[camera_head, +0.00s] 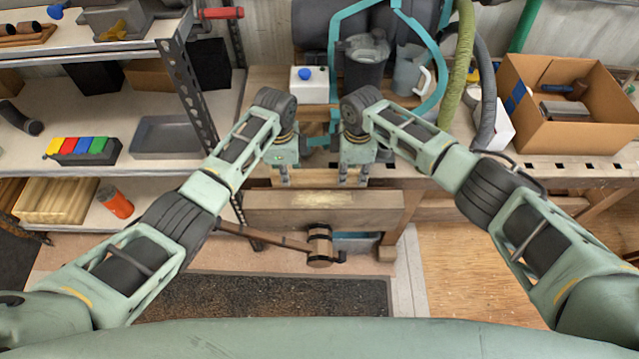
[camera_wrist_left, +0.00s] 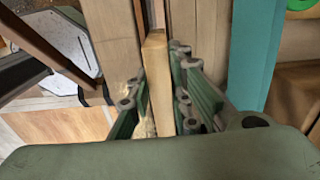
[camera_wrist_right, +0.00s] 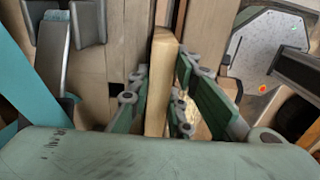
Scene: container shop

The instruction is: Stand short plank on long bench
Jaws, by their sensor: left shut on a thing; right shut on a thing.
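The short plank is a narrow, pale piece of wood. It shows edge-on between the fingers in the left wrist view (camera_wrist_left: 155,75) and in the right wrist view (camera_wrist_right: 160,85). My left gripper (camera_head: 284,180) and my right gripper (camera_head: 352,180) point down side by side at the front of the long bench (camera_head: 480,172). Each is shut on the plank, with fingers on both of its faces.
A wooden vise board (camera_head: 325,207) with a long handle (camera_head: 265,237) fronts the bench. A white box (camera_head: 310,85), a dark canister (camera_head: 361,65) and a grey jug (camera_head: 409,72) stand behind. A cardboard box (camera_head: 575,133) is at right. Shelves (camera_head: 160,100) stand at left.

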